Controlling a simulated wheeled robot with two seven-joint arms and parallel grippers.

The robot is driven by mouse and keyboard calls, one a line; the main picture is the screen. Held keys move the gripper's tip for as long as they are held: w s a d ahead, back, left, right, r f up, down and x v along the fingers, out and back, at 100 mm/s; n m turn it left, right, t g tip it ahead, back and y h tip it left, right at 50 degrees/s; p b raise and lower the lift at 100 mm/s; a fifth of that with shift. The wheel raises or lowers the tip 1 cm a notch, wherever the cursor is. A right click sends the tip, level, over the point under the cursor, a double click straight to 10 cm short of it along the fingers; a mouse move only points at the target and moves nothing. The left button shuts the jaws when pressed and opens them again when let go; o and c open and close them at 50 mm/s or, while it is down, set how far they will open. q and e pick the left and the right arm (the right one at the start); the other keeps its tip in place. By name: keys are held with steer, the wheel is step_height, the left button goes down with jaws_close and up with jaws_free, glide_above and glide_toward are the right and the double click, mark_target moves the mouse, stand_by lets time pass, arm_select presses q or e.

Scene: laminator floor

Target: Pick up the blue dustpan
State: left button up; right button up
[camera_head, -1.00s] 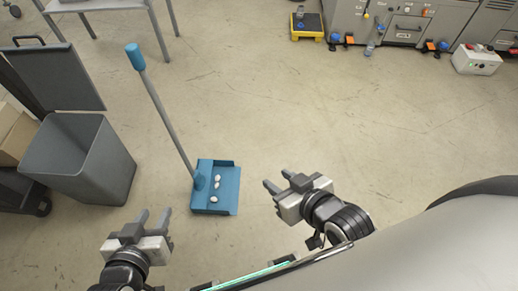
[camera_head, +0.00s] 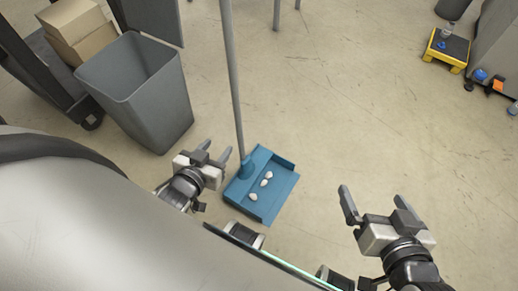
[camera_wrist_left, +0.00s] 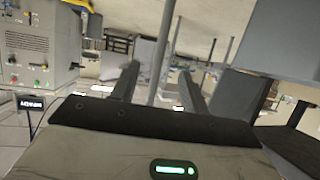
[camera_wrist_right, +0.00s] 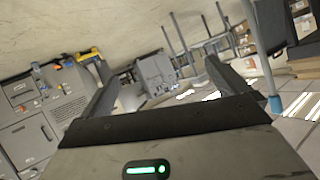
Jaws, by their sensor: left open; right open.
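The blue dustpan (camera_head: 278,183) lies on the floor in the head view, with several small white lumps in its pan. Its long grey handle (camera_head: 233,90) stands up from the pan and leaves the top of the picture. My left gripper (camera_head: 213,151) is open and empty, just left of the handle and apart from it in the head view. In the left wrist view a grey pole (camera_wrist_left: 159,60) shows between the open fingers, some way beyond them. My right gripper (camera_head: 376,204) is open and empty, to the right of the dustpan.
A grey open bin (camera_head: 140,95) stands left of the dustpan. Cardboard boxes (camera_head: 80,30) sit on a dark cart behind it. A yellow platform (camera_head: 446,50) is at the far right. The floor right of the dustpan is clear.

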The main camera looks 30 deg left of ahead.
arm_select(q)
steer(key=b, duration=0.3)
glide_toward(237, 121)
steer(key=x, duration=0.4)
steer(key=shift+w+d+f, duration=0.1)
steer(key=shift+w+f, duration=0.05)
steer(key=shift+f, duration=0.25)
steer(key=shift+w+f, duration=0.2)
steer(key=shift+w, duration=0.35)
steer(key=b+x, duration=0.1)
steer(key=x, duration=0.1)
steer(key=b+x, duration=0.1)
steer(key=x, duration=0.1)
steer(key=shift+w+a+r+b, duration=0.15)
steer(key=shift+a+b, duration=0.1)
steer(key=shift+b, duration=0.15)
steer(key=shift+w, duration=0.5)
jaws_close()
steer(key=shift+r, duration=0.1)
arm_select(e)
steer(key=a+r+t+y, duration=0.1)
steer(key=a+r+m+t+y, duration=0.1)
steer(key=r, duration=0.1)
steer(key=shift+w+r, duration=0.1)
steer(key=shift+w, duration=0.05)
